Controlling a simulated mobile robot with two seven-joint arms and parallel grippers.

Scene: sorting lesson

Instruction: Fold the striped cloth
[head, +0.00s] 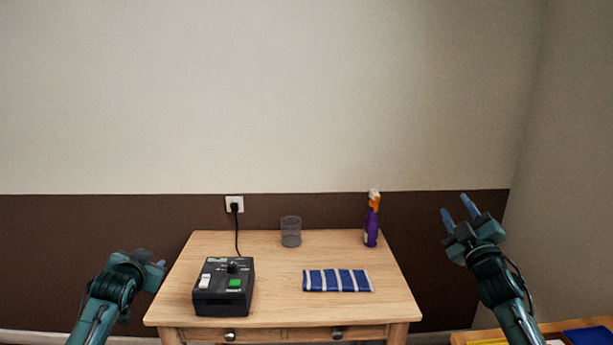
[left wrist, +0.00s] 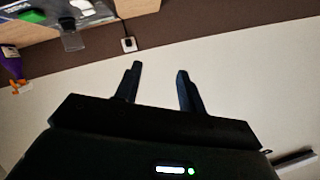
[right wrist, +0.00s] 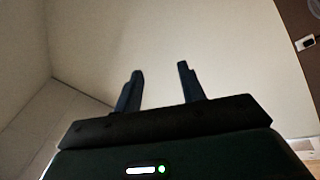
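The striped cloth (head: 338,281), blue with white stripes, lies on the wooden table right of its middle. It is a flat, narrow strip, wider than it is deep. My left gripper (head: 160,268) is at the table's left edge, away from the cloth; in the left wrist view its two fingers (left wrist: 157,82) stand apart with nothing between them. My right gripper (head: 458,211) is raised to the right of the table, away from the cloth; in the right wrist view its fingers (right wrist: 160,80) are apart and empty.
A black box with green and white buttons (head: 223,287) stands left of the cloth, its cord running to a wall socket (head: 234,204). The table (head: 270,310) is bare around the cloth.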

